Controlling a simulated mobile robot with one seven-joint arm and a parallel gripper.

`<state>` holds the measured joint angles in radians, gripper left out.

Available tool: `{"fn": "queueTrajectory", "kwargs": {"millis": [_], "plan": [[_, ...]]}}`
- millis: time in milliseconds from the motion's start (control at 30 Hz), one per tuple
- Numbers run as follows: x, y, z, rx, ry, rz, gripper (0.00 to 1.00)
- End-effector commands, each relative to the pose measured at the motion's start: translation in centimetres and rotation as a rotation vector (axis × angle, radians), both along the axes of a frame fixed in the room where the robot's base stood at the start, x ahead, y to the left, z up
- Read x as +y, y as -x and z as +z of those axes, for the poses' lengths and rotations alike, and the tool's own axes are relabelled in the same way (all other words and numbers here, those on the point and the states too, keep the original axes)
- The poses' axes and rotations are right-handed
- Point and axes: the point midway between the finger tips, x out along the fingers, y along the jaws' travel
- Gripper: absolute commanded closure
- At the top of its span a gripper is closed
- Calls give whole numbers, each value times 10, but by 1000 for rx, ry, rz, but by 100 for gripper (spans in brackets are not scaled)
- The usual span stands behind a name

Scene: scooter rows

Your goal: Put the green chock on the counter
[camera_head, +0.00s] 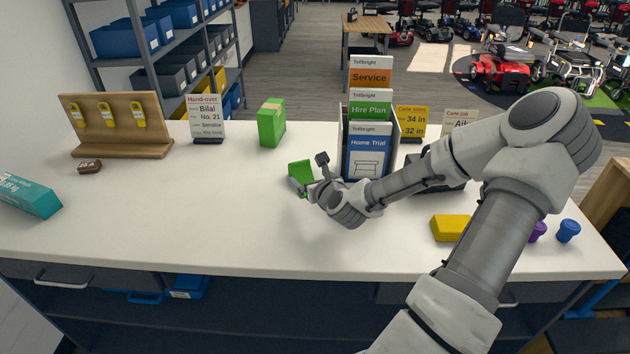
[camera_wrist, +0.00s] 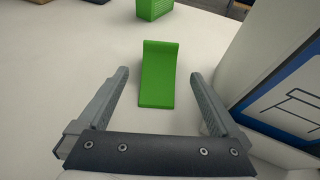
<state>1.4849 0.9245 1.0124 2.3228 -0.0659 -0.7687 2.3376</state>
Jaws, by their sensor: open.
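The green chock (camera_head: 301,172) rests on the white counter (camera_head: 230,220), left of the leaflet holder. In the wrist view the chock (camera_wrist: 158,75) is a green wedge with a raised far end. My gripper (camera_head: 312,188) is open, low over the counter at the chock's near right side. In the wrist view the two fingers of my gripper (camera_wrist: 158,98) stand apart, one on either side of the chock's near part, with gaps between. I cannot tell whether the fingers touch the counter.
The leaflet holder (camera_head: 367,150) stands close to the right of my gripper. A green box (camera_head: 271,122) stands behind the chock. A yellow block (camera_head: 450,228) and purple and blue pieces lie at right. A wooden key board (camera_head: 118,125) is at left. The front middle of the counter is clear.

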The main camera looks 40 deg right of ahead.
Motion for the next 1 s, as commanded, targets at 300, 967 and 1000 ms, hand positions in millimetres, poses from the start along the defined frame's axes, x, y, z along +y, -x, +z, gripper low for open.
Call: {"fn": "queueTrajectory", "kwargs": {"millis": [300,967,1000], "plan": [[8,31,14,0,0,-1,0],[10,33,14,6,8,8,0],[13,31,14,15,21,21,0]]}}
